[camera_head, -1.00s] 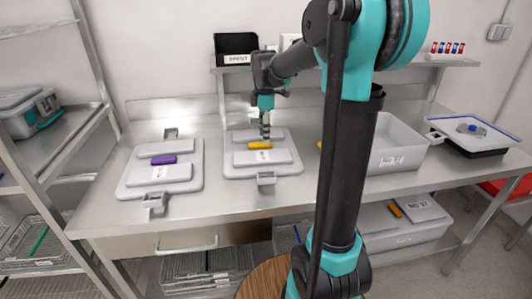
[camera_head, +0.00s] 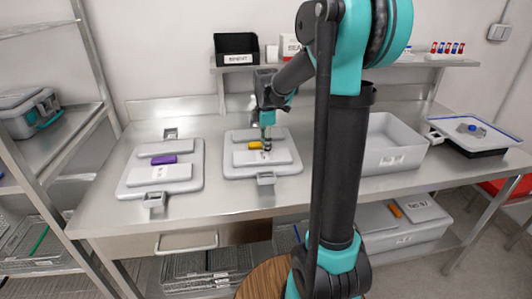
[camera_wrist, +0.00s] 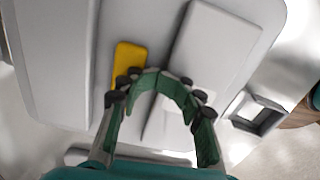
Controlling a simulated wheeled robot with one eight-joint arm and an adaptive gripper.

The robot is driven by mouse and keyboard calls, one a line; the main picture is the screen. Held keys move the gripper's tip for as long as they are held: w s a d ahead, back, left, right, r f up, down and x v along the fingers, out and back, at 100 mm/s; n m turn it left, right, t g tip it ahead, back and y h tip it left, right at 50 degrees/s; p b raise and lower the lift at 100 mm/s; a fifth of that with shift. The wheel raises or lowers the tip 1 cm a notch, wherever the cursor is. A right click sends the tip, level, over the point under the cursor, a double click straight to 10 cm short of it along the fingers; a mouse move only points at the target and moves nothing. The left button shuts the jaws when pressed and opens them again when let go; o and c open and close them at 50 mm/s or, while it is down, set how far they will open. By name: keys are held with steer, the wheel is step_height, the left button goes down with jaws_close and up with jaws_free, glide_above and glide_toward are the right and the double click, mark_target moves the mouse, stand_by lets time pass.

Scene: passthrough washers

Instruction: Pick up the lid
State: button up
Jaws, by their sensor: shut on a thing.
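The lid is a grey, flat cover (camera_head: 232,168) with a raised panel and a yellow bar (camera_head: 255,146), lying on the steel table in the middle of the head view. The lid (camera_wrist: 60,60) and its yellow bar (camera_wrist: 128,62) fill much of the wrist view. My gripper (camera_head: 267,145) is down at the right end of the yellow bar. In the wrist view its green fingers (camera_wrist: 158,98) are over the lid beside the bar and raised panel. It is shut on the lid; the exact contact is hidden.
A similar grey lid with a purple bar (camera_head: 164,159) lies to the left. A metal latch (camera_head: 266,179) is at the lid's front edge. A grey bin (camera_head: 392,150) and a blue-edged tray (camera_head: 474,129) stand to the right. A shelf with a black bin (camera_head: 236,47) is behind.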

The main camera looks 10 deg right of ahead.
jaws_close()
stand_by(0.3)
steer(key=shift+r, duration=0.1)
step_height(320, 180, up, 20)
stand_by(0.5)
steer(key=o, duration=1.5)
jaws_free()
